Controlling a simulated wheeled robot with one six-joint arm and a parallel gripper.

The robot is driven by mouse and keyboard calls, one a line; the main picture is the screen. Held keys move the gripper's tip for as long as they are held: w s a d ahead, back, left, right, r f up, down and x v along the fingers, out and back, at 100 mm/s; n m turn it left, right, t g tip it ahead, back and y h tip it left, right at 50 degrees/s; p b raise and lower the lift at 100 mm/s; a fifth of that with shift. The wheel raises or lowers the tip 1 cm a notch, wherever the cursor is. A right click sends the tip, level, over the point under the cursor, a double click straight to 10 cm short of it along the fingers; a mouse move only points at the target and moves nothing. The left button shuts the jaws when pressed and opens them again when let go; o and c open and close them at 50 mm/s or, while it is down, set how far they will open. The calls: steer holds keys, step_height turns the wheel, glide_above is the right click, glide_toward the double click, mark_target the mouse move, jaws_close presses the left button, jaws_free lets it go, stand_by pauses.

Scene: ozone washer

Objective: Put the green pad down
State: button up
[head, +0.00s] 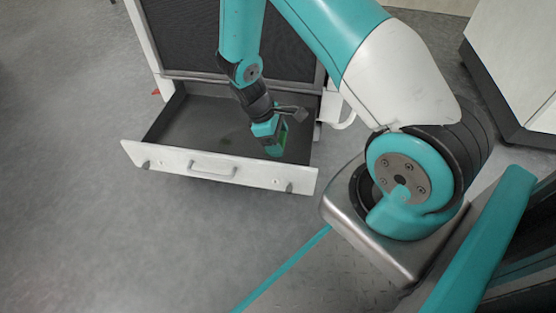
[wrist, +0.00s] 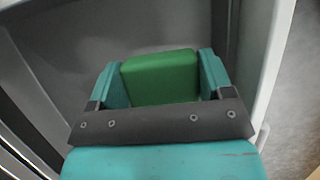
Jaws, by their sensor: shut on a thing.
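The green pad (wrist: 160,76) is a block with rounded edges, held between the two teal fingers of my gripper (wrist: 160,80) in the wrist view. In the head view my gripper (head: 273,143) points down into the open drawer (head: 218,176), near its right side, and a little of the green pad (head: 282,140) shows at the fingers. The drawer has a white front, dark inner walls and a dark floor. I cannot tell whether the pad touches the drawer floor.
A cabinet with a dark mesh panel (head: 192,38) stands behind the drawer. The drawer front has a handle (head: 212,168). The left part of the drawer is empty. A white unit (head: 512,65) stands at the right. Grey floor (head: 70,230) is clear at the left.

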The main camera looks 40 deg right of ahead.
mark_target(278, 160)
steer(key=shift+f+b, duration=1.4)
steer(key=shift+f, duration=1.35)
steer(key=shift+f, duration=0.2)
steer(key=o, duration=0.9)
steer(key=shift+r, duration=0.15)
